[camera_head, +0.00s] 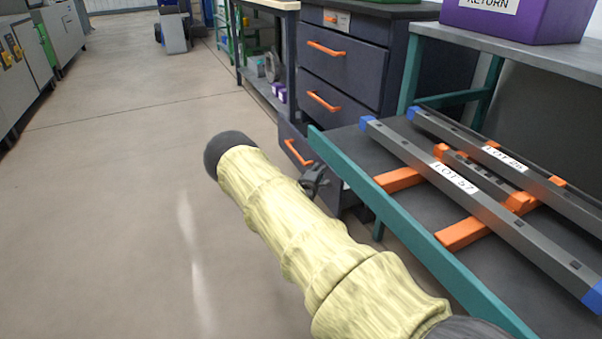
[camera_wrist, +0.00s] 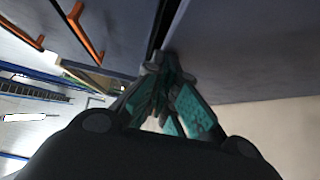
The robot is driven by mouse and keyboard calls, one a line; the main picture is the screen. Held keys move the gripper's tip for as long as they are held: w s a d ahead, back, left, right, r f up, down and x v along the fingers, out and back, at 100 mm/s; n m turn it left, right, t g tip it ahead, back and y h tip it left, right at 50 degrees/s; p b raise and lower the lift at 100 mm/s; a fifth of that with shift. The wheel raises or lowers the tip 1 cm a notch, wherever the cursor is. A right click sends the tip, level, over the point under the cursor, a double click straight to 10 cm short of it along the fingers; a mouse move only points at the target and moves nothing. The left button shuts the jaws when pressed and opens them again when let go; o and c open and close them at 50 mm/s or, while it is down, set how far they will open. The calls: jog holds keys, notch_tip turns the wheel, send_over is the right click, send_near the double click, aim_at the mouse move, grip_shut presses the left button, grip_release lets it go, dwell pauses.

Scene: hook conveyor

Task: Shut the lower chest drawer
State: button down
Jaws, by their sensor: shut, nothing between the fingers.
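The dark blue-grey chest (camera_head: 345,68) stands beyond the bench, with orange handles on its drawers. Its lower drawer (camera_head: 289,135) has an orange handle (camera_head: 298,153) and its front stands out from the chest, so it is partly open. The bench edge and my arm hide part of it. My gripper (camera_head: 316,180) is shut and empty, close to the right of that handle; I cannot tell whether it touches the drawer. In the wrist view the teal-padded fingers (camera_wrist: 172,98) are together beside a dark panel (camera_wrist: 245,48). Two orange handles (camera_wrist: 85,30) show at upper left.
A teal-edged bench (camera_head: 400,232) at right holds grey bars (camera_head: 470,195) with lot labels on orange supports. A purple return bin (camera_head: 520,20) stands on a grey table (camera_head: 500,48). The floor (camera_head: 110,200) at left is clear.

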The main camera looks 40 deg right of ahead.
aim_at(333, 173)
jog(key=s+d, duration=0.4)
jog(key=d, duration=0.8)
jog(key=shift+d+b, duration=0.25)
jog(key=shift+b, duration=0.1)
jog(key=shift+s+d+r, duration=0.1)
jog(key=shift+s+d, duration=0.05)
jog(key=shift+s, duration=0.05)
jog(key=a+p, duration=0.1)
jog(key=a, duration=0.3)
jog(key=s+a+p, duration=0.1)
jog(key=a+p, duration=0.1)
jog(key=a, duration=0.2)
jog(key=s+a+p, duration=0.1)
jog(key=a, duration=0.3)
jog(key=shift+s+a+p, duration=0.1)
jog(key=shift+a+p, duration=0.1)
jog(key=shift+p, duration=0.15)
jog(key=shift+s+a, duration=0.25)
jog(key=shift+a, duration=0.25)
jog(key=shift+f, duration=0.2)
